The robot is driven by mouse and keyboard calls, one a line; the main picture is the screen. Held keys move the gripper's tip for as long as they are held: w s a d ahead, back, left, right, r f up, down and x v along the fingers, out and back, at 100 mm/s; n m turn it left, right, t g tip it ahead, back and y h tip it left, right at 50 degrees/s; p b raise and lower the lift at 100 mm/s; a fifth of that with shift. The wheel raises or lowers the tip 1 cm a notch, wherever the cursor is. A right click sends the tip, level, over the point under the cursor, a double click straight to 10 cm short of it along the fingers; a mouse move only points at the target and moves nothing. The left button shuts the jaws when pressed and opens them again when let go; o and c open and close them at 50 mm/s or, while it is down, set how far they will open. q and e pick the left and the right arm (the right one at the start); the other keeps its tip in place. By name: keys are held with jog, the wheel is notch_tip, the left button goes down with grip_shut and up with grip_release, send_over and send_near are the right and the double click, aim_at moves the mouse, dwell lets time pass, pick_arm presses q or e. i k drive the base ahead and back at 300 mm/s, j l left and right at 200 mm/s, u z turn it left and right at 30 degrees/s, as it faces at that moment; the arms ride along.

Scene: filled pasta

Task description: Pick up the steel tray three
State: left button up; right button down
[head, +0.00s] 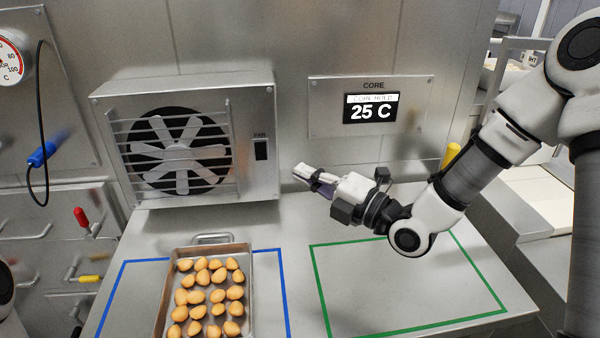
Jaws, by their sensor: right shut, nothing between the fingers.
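A steel tray (160,313) lies on the counter inside the blue taped outline, holding several golden-brown filled pasta pieces (217,295) in rows. Its far handle (212,239) stands up at the back edge; its near end is cut off by the picture's bottom. No number shows on the tray, so I cannot tell if it is tray three. My right gripper (305,176) is shut and empty, above the counter in front of the steel wall, to the right of the tray and beyond it, not touching it. My left gripper is not in view; only a bit of white shows at the left edge.
A fan unit (253,110) stands behind the tray. A display (371,107) reading 25 C is on the wall. The green outlined area (420,327) on the counter is empty. A dial gauge (10,62) and a blue probe (42,153) on a cable hang at left.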

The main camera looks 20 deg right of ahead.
aim_at(208, 291)
jog(key=k+l, duration=0.75)
jog(key=k, duration=0.1)
